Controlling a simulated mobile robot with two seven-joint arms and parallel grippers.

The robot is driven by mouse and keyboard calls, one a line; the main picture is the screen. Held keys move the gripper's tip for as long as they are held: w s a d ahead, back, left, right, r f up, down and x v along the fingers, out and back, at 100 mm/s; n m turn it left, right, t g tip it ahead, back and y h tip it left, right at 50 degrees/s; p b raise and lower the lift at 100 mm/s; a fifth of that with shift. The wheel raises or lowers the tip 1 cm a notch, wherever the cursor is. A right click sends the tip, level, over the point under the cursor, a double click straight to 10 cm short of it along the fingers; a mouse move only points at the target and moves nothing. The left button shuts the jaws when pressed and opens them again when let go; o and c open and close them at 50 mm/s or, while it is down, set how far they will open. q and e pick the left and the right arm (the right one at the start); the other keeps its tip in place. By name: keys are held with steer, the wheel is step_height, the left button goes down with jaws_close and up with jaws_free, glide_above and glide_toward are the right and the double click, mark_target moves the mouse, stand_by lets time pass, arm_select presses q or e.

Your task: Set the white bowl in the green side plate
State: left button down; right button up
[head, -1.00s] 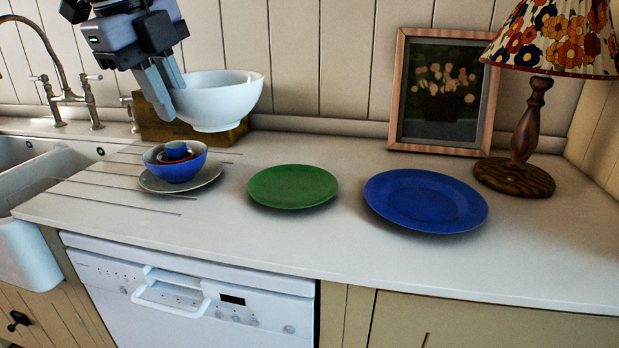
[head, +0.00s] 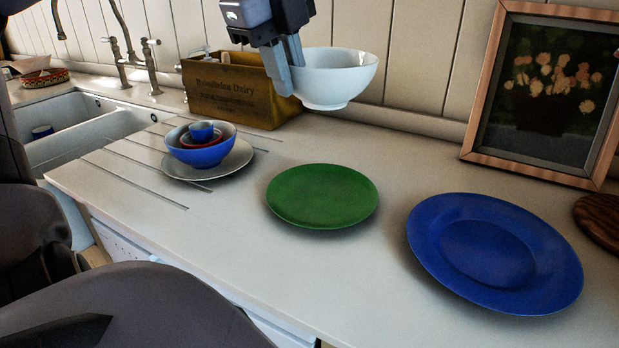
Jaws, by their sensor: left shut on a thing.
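The white bowl (head: 338,80) is held upright in the air above the back of the counter, behind and above the green side plate. My left gripper (head: 292,78) is shut on the left side of the bowl's rim. The green side plate (head: 322,196) lies flat and empty on the counter, in front of the bowl and apart from it. My right gripper is not in view.
A blue plate (head: 494,252) lies right of the green one. Left, nested bowls (head: 200,150) stand on a pale plate (head: 235,163). A wooden crate (head: 235,92), a framed picture (head: 545,90) and a sink (head: 85,130) border the counter.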

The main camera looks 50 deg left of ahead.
arm_select(q)
step_height(320, 180, down, 17)
steer(key=shift+b, duration=0.85)
steer(key=shift+a+f+b, duration=0.1)
steer(key=shift+f+b, duration=0.2)
steer(key=shift+b, duration=0.2)
steer(key=c, duration=1.1)
jaws_free()
